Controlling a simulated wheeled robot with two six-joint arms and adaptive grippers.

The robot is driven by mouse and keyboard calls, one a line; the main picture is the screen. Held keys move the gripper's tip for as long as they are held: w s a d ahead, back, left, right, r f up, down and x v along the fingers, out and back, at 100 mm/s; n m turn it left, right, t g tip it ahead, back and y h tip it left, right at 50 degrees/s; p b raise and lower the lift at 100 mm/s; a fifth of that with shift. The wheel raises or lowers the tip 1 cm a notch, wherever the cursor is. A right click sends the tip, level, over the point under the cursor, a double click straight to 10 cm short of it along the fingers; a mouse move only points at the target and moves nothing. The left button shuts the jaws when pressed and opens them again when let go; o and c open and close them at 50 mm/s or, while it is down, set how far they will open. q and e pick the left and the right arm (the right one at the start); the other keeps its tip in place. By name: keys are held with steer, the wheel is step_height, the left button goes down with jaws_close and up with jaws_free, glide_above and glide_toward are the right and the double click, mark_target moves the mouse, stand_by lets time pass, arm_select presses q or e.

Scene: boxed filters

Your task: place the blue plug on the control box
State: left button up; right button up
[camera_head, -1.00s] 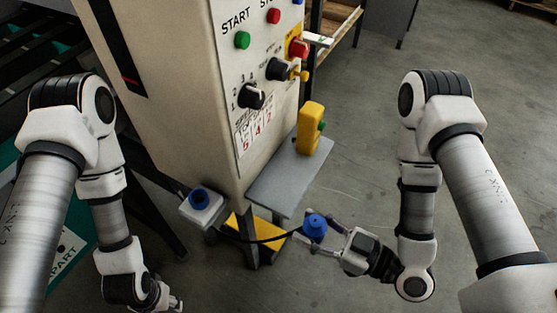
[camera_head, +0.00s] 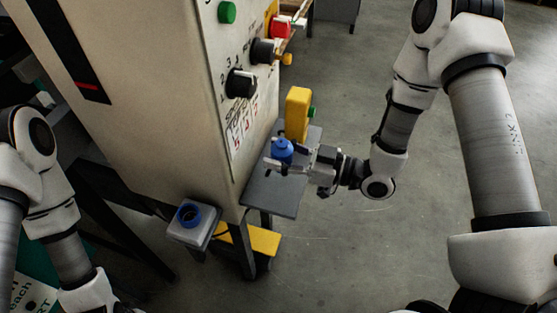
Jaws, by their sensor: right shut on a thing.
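The blue plug (camera_head: 283,152) is held in my right gripper (camera_head: 280,163), which is shut on it. In the head view the plug shows over the grey shelf (camera_head: 267,196) on the side of the control box (camera_head: 145,95); I cannot tell whether it touches the shelf. A grey box with a blue round socket (camera_head: 189,215) sits low at the box's front corner, apart from the plug. My left arm shows at the left edge, but its gripper is out of the picture.
Black knobs (camera_head: 240,84) and a red button (camera_head: 283,27) stick out from the panel above. A yellow step (camera_head: 258,240) lies below.

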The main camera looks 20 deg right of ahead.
mark_target(280, 158)
steer(key=shift+w+d, duration=0.35)
steer(key=shift+w, duration=0.4)
steer(key=shift+w+d+f, duration=0.1)
steer(key=shift+w+f, duration=0.1)
steer(key=shift+f, duration=1.65)
steer(key=shift+f+b, duration=0.15)
steer(key=shift+b, duration=0.2)
steer(key=o, duration=1.2)
